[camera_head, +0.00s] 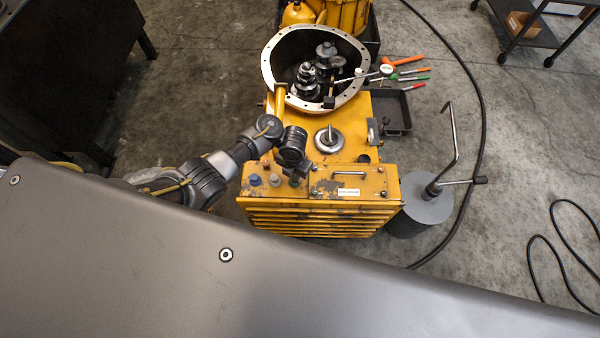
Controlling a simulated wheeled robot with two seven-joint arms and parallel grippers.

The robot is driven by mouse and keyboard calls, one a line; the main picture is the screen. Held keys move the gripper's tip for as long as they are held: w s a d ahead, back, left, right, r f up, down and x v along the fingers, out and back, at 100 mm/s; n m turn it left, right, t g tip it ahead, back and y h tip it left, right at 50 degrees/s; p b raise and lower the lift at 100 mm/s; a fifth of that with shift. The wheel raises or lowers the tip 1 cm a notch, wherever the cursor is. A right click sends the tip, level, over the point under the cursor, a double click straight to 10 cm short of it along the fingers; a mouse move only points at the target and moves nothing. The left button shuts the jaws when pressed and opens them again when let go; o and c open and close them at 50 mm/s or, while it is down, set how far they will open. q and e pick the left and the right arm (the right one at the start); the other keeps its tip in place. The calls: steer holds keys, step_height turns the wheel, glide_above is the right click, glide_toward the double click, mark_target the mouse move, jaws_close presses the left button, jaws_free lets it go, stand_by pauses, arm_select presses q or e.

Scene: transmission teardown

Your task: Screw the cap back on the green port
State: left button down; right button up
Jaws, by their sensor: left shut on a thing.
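My left gripper (297,179) comes in from the left and points down at the front left part of the yellow transmission housing (345,120). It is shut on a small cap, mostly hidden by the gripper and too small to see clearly. A hint of green shows at the port (294,178) under the fingers. I cannot tell whether the cap touches the port. A blue cap (255,180) and a greyish cap (275,181) sit in a row to the left of the gripper. My right gripper is not in view.
The open round bell housing (270,68) with dark gears stands behind. A grey tray (398,122) and coloured-handled tools (405,75) lie at right. A grey drum with a crank (420,205) stands beside the housing's front right. Cables cross the floor.

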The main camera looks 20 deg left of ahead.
arm_select(q)
steer(key=shift+f+b, duration=0.45)
steer(key=shift+f, duration=0.15)
steer(key=m+b, duration=0.1)
steer(key=m, duration=0.1)
steer(key=m+b, duration=0.1)
steer(key=shift+w+a+f+m, duration=0.1)
steer(key=shift+f+m, duration=0.1)
steer(key=shift+m, duration=0.2)
steer(key=shift+r+m, duration=0.1)
steer(key=shift+m, duration=0.4)
steer(key=shift+r, duration=0.15)
